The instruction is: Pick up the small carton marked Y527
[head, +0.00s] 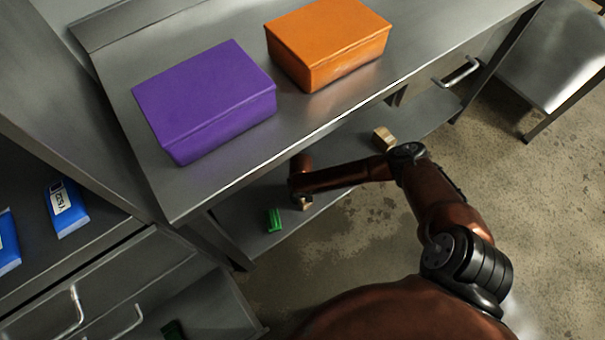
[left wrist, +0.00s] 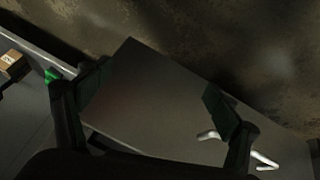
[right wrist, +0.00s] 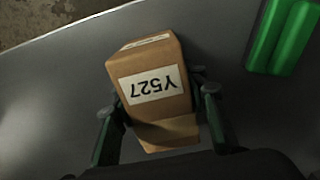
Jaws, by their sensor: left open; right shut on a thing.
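The small brown carton marked Y527 (right wrist: 155,83) is in the right wrist view, its label upside down in the picture. My right gripper (right wrist: 156,108) is shut on it, with a finger on each side. The carton is over the lower shelf (head: 335,175); I cannot tell whether it still touches it. In the head view the carton (head: 304,203) shows as a small piece under my right arm. My left gripper (left wrist: 150,98) is open and empty in the left wrist view, over a grey metal surface.
A green item (head: 273,220) lies on the lower shelf near the carton. Another brown carton (head: 383,138) stands farther right. A purple box (head: 205,102) and an orange box (head: 328,43) sit on the worktop above. A blue labelled pack (head: 66,208) lies at the left.

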